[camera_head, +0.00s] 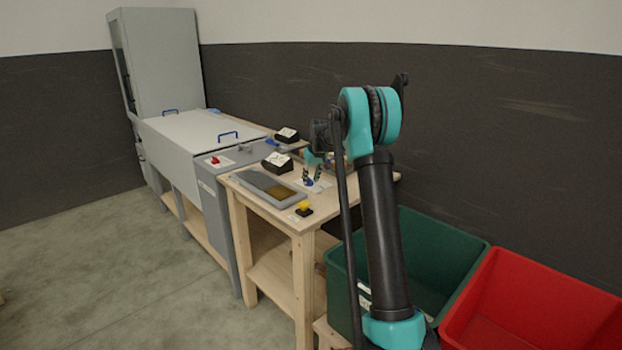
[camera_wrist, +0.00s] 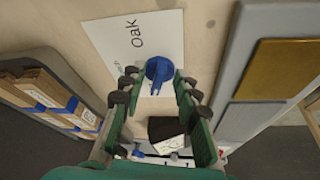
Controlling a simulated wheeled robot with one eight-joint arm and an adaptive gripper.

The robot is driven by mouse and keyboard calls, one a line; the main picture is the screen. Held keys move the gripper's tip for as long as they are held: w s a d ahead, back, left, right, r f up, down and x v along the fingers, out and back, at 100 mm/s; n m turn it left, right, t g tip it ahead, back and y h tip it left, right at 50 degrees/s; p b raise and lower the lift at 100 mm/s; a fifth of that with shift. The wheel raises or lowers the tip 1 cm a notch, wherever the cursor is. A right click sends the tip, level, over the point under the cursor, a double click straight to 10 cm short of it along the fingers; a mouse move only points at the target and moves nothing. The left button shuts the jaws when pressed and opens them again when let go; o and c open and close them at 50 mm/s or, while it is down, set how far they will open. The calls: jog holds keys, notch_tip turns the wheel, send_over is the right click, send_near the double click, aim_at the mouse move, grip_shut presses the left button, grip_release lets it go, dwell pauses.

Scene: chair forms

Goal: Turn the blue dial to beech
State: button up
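The blue dial (camera_wrist: 158,70) sits on a white card (camera_wrist: 135,40) on the wooden table. Its narrow pointer part faces toward the bottom of the wrist view. The card reads "Oak"; a second, smaller word beside it is partly hidden by my left finger and unreadable. My gripper (camera_wrist: 156,84) is open, pointing down, with one finger on each side of the dial. A gap shows between the dial and the left finger; the right finger is very close, and contact is unclear. In the head view, my gripper (camera_head: 312,174) is over the small blue dial (camera_head: 309,182).
A grey tray with a gold panel (camera_wrist: 285,70) lies beside the right finger. A black box with a white face (camera_head: 278,162) stands behind it. A yellow button (camera_head: 304,206) is near the table's front corner. Green (camera_head: 440,250) and red (camera_head: 535,300) bins stand at right.

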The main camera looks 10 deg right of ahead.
grip_shut()
jog(key=shift+a+m, duration=0.1)
jog(key=shift+m, duration=0.2)
jog(key=m, duration=0.1)
jog(key=m+h, duration=0.1)
jog(key=shift+a+m, duration=0.3)
jog(key=m, duration=0.1)
jog(key=m+h, duration=0.1)
jog(key=m, duration=0.1)
jog(key=shift+a+m+h, duration=0.3)
jog(key=shift+a, duration=0.05)
jog(key=m, duration=0.1)
jog(key=m+h, duration=0.1)
jog(key=m, duration=0.1)
jog(key=shift+w+a+m, duration=0.2)
jog(key=shift+a+m, duration=0.05)
jog(key=shift+m, duration=0.05)
jog(key=shift+w+a+m+g+h, duration=0.1)
jog(key=shift+m+g+h, duration=0.25)
jog(key=shift+m, duration=0.5)
jog(key=shift+w+a+m+g+h, duration=0.1)
jog(key=shift+m+g+h, duration=0.25)
jog(key=shift+m, duration=0.5)
